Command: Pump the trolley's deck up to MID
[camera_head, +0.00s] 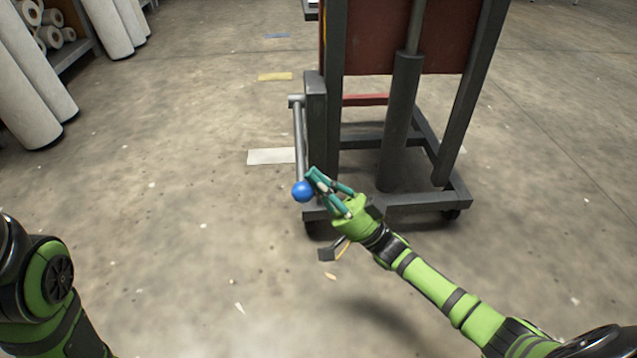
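The trolley (317,130) stands ahead, with a dark grey frame, a thick upright cylinder (400,120) and a dark red panel (448,35). A grey pump lever (300,140) on its left side ends in a blue ball knob (302,191). My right gripper (316,174) has its teal fingers right beside the knob, on its right side. I cannot tell whether they touch the knob or how wide they are apart. My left arm shows at the lower left, but its gripper is out of view. The deck's height and any MID mark cannot be made out.
Large white rolls (28,85) and a shelf with smaller rolls (52,35) stand at the upper left. A small dark pedal-like part (327,254) is low in front of the trolley. White, yellow and blue patches mark the floor, which is otherwise open to the left and right.

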